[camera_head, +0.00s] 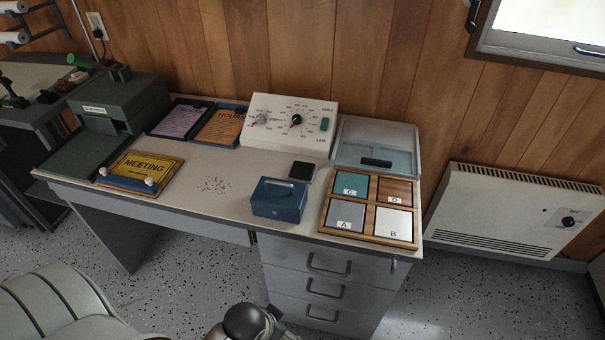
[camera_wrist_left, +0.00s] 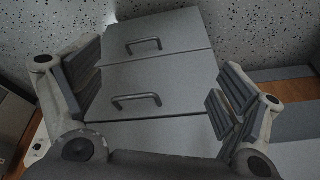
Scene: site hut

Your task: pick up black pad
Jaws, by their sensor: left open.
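The black pad (camera_head: 301,171) is a small dark square lying flat on the desk top, just behind the blue cash box (camera_head: 279,200) and left of the wooden sample tray. It does not show in the left wrist view. My left gripper (camera_wrist_left: 160,92) is open and empty, with the grey desk drawers (camera_wrist_left: 155,75) in front of it. In the head view only a dark rounded part of an arm shows at the bottom edge, below the desk front, and no fingertips are clear there. My right gripper is not in view.
A chair (camera_head: 60,305) stands at the lower left. The desk's middle is mostly clear.

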